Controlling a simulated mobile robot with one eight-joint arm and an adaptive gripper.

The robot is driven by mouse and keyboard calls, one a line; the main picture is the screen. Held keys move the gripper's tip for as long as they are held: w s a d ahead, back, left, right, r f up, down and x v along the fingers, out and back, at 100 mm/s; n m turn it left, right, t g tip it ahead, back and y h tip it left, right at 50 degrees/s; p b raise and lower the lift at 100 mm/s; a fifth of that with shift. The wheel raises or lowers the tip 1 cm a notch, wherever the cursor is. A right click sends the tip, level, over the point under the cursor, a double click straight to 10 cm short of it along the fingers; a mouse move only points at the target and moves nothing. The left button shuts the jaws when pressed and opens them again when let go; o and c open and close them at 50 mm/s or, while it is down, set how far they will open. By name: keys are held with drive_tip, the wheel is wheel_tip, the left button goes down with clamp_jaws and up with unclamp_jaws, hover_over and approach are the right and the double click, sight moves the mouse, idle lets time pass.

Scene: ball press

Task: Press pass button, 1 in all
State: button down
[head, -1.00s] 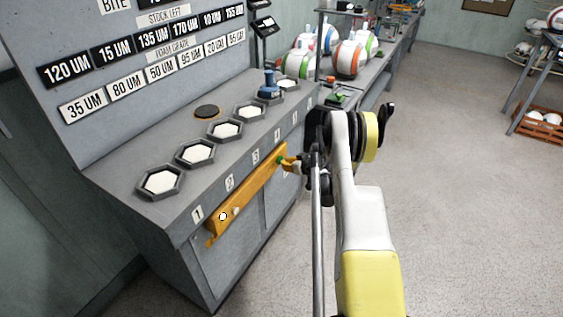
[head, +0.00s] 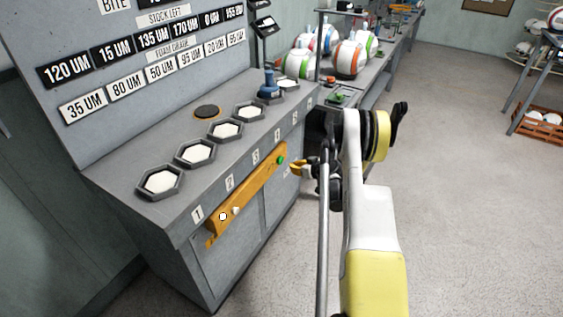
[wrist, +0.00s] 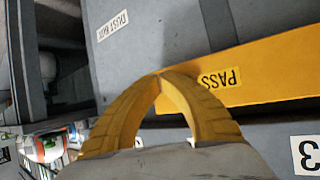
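A yellow bar (head: 256,190) runs along the front of the grey bench. A green button (head: 281,160) sits near its far right end. In the wrist view, the bar (wrist: 270,72) carries a PASS label (wrist: 220,82); the green button does not show there and may be behind my fingers. My gripper (head: 292,166) is just right of the green button, with a small gap in the head view. In the wrist view, the two yellow fingers of my gripper (wrist: 165,76) meet at the tips, shut with nothing between them.
Hexagonal pads (head: 160,181) and a blue device (head: 269,86) stand on the bench top (head: 190,125). Striped balls (head: 349,58) lie farther back. The floor (head: 460,170) to the right is clear.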

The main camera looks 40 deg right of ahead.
drive_tip(key=shift+s+d, duration=0.25)
drive_tip(key=shift+s, duration=0.4)
drive_tip(key=shift+s+d, duration=0.25)
drive_tip(key=shift+s, duration=0.35)
